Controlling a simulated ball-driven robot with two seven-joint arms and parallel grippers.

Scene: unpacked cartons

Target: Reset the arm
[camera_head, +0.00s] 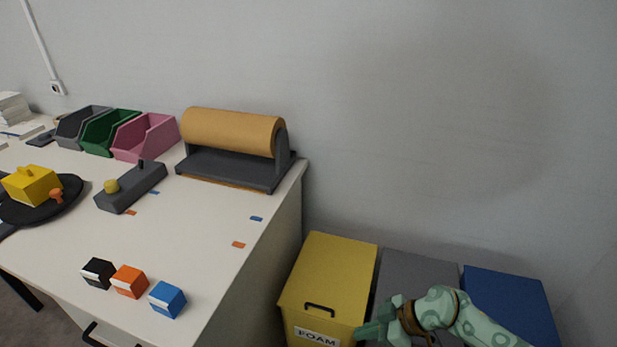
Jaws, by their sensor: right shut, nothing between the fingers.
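My right arm, pale green with darker patches, comes in from the lower right corner. My right gripper (372,328) is shut and empty. It shows in front of the yellow and grey bins, to the right of the white table (205,225), and points left. No object is in its fingers. My left gripper does not show in this view.
The yellow bin (335,262) labelled FOAM, a grey bin (415,270) and a blue bin (510,298) stand along the wall. On the table are a paper roll (230,130), open bins, a grey device (130,190), a yellow box (30,187) and small black, orange and blue boxes near the front.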

